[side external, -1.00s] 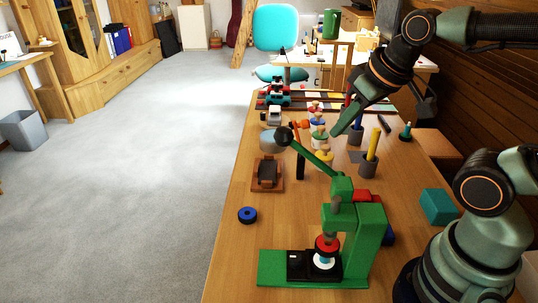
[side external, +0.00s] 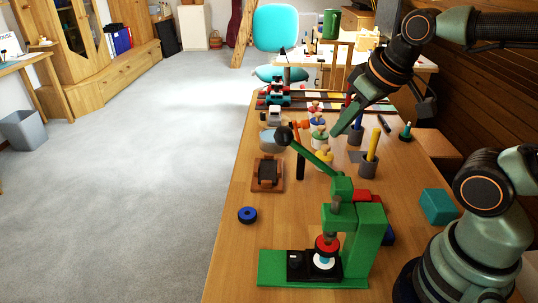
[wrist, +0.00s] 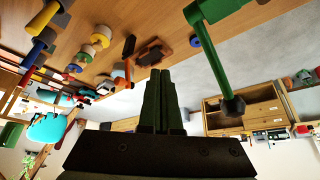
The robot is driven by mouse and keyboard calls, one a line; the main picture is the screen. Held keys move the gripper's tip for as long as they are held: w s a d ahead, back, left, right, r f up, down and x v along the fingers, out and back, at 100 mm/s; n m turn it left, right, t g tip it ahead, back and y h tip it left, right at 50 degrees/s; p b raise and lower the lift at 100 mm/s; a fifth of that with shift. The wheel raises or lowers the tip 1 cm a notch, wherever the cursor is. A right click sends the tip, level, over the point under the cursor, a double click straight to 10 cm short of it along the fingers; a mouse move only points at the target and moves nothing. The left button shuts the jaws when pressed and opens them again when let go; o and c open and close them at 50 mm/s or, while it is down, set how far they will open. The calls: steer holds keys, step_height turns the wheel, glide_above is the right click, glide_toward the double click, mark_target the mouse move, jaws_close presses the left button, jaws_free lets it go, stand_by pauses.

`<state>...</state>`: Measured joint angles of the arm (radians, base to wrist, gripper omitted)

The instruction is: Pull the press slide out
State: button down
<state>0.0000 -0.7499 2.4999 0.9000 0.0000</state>
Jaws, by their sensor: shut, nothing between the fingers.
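The green press (side external: 365,240) stands at the near end of the table, its lever rising to the left and ending in a dark ball knob (side external: 284,135). The black press slide (side external: 300,265) sits on the press base under the ram. A white and light-blue piece (side external: 323,260) rests on it, with a red part (side external: 327,244) just above. My gripper (side external: 333,134) is shut and empty, above the table beyond the press, well away from the slide. In the wrist view my gripper's fingers (wrist: 158,78) are together, and the press lever (wrist: 212,60) shows to their right. The slide is not in the wrist view.
A blue ring (side external: 247,215) lies left of the press. A dark block on a wooden base (side external: 267,174), a hammer (side external: 300,150), colored stacked pieces (side external: 320,135) and holders with rods (side external: 369,160) stand farther back. A teal box (side external: 438,206) is at right.

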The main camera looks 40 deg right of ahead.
steer(key=c, duration=0.7)
jaws_free()
steer(key=shift+w+a+r, duration=0.1)
steer(key=shift+w, duration=0.1)
steer(key=shift+c, duration=0.2)
steer(key=shift+o, duration=0.6)
steer(key=w+a+r+n+g, duration=0.1)
steer(key=w+a+r, duration=0.1)
steer(key=w+a, duration=0.2)
steer(key=shift+w+a+r+n+y, duration=0.3)
steer(key=shift+w+n, duration=0.1)
steer(key=shift+w, duration=0.7)
steer(key=w+a+n+g, duration=0.1)
steer(key=w+a, duration=0.2)
steer(key=a, duration=0.1)
steer(key=n+g+h, duration=0.3)
steer(key=g, duration=0.5)
glide_toward(296, 256)
steer(key=x, duration=0.8)
steer(key=shift+s+f, duration=0.15)
steer(key=shift+f, duration=0.15)
jaws_close()
steer(key=shift+r+t, duration=0.1)
steer(key=shift+t, duration=0.2)
